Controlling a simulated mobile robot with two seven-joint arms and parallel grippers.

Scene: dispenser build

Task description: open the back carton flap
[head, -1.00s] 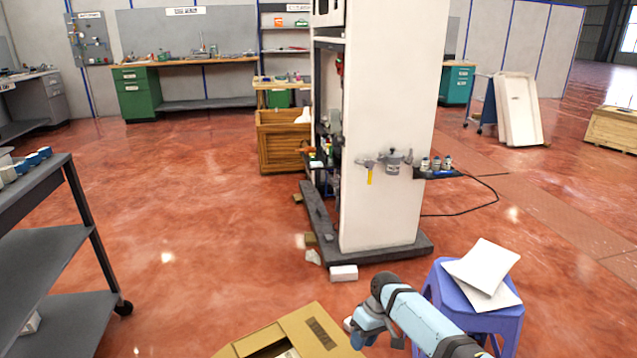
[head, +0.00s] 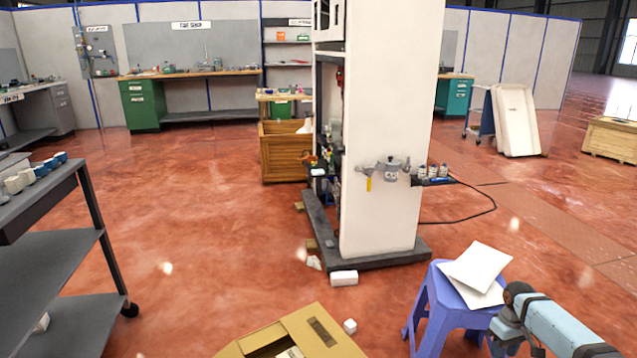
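The carton (head: 240,346) is brown cardboard at the bottom middle of the head view, cut off by the lower edge. A flap panel with a dark rectangular mark (head: 318,328) shows on its right side. Left of it is a dark gap with something white inside. I cannot tell which flap is the back one or how far it is open. My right arm reaches in from the lower right, beside the purple stool and well apart from the carton. My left gripper is not in view.
A purple stool (head: 440,298) with white sheets (head: 477,267) stands right of the carton. A white column unit (head: 385,130) on a dark base is behind it. A grey shelf cart (head: 50,262) stands left, with open floor between.

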